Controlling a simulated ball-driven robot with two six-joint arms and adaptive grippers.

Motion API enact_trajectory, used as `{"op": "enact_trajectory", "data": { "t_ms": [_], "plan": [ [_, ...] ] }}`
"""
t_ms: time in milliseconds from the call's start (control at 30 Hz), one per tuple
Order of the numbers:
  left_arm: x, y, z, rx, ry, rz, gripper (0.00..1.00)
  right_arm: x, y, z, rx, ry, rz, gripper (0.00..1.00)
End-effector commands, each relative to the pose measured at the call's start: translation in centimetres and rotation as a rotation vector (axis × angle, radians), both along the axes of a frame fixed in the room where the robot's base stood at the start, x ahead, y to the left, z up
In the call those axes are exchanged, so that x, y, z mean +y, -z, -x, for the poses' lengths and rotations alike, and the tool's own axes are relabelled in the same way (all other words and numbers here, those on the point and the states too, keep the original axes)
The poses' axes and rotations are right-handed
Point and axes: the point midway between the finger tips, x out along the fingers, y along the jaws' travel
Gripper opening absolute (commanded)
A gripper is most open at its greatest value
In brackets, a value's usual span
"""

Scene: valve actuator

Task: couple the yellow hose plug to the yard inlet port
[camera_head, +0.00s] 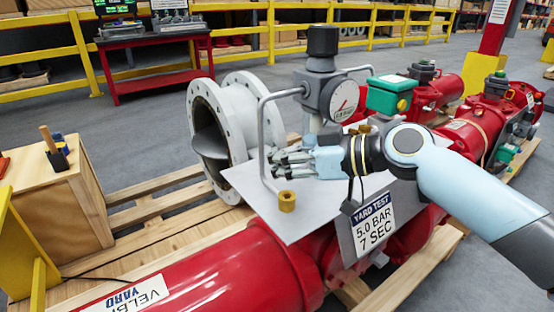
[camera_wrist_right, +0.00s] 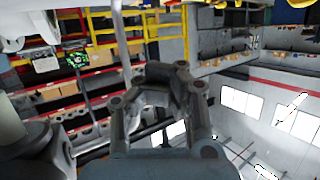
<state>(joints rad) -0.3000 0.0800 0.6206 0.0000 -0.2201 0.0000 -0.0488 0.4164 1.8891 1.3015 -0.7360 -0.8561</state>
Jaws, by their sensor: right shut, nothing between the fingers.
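A small brass-yellow cylindrical fitting (camera_head: 287,201) stands on the flat grey plate (camera_head: 258,192) in the head view; I cannot tell whether it is the hose plug or the inlet port. My right gripper (camera_head: 275,162) is just above and left of it, beside the bent grey pipe (camera_head: 263,128), with its fingers pointing left. It is shut and empty; its fingers also show in the wrist view (camera_wrist_right: 165,95), with no fitting between them. Whether the fingers touch the pipe is unclear. My left gripper is not in view.
A round gauge (camera_head: 342,100) stands behind the plate, near my right arm. A white sign (camera_head: 372,222) reads "YARD TEST 5.0 BAR 7 SEC". A large flanged grey valve (camera_head: 225,130) and red actuator cylinder (camera_head: 215,275) flank the plate. A wooden box (camera_head: 60,205) stands left.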

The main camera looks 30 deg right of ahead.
Motion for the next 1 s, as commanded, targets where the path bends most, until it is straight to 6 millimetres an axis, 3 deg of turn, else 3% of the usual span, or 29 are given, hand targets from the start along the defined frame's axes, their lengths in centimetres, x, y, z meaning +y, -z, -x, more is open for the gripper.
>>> {"op": "enact_trajectory", "data": {
  "t_ms": [667,933,1000],
  "plan": [
    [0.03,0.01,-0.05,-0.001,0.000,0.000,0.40,0.00,0.00,0.00,0.000,0.000,0.000,0.00],
    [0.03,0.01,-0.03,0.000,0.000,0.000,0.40,0.00,0.00,0.00,0.000,0.000,0.000,0.34],
    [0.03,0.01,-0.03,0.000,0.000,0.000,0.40,0.00,0.00,0.00,0.000,0.000,0.000,0.34]
  ]
}}
